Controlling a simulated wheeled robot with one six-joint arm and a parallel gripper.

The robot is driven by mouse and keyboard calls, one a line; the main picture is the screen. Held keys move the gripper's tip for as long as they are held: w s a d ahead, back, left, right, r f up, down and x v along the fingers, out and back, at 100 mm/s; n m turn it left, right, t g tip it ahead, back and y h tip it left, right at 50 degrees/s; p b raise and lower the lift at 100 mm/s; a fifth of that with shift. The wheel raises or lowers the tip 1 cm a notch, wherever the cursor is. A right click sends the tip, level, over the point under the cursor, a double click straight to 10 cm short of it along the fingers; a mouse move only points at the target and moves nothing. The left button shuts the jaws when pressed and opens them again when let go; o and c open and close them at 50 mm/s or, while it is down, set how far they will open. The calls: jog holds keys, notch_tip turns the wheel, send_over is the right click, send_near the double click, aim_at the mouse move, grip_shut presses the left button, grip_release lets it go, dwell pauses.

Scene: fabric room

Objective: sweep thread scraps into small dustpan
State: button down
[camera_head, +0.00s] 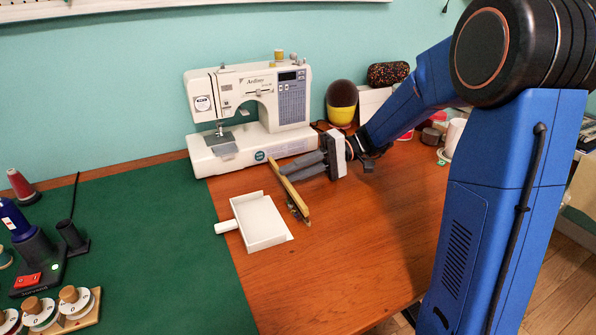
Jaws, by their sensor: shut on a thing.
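A small white dustpan (262,222) lies on the wooden table, its short handle pointing left over the edge of the green mat. My gripper (290,172) reaches in from the right, its grey fingers shut on a narrow wooden brush (291,192). The brush slants just right of the dustpan, with dark bristles on its near, lower part. I cannot tell whether the bristles touch the table.
A white sewing machine (248,115) stands behind the dustpan. Spools and stands crowd the left of the green mat (140,240). The wooden table (350,260) is clear in front of the brush.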

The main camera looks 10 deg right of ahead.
jog(key=shift+a+r+x, duration=0.1)
jog(key=shift+r+x, duration=0.25)
jog(key=shift+x, duration=1.2)
jog(key=shift+a+r+x, duration=0.1)
jog(key=shift+r+x, duration=0.25)
jog(key=shift+x, duration=1.25)
jog(key=shift+a+r+x, duration=0.1)
jog(key=shift+r+x, duration=0.25)
jog(key=shift+x, duration=1.2)
jog(key=shift+w+r, duration=0.15)
jog(key=shift+r, duration=1.95)
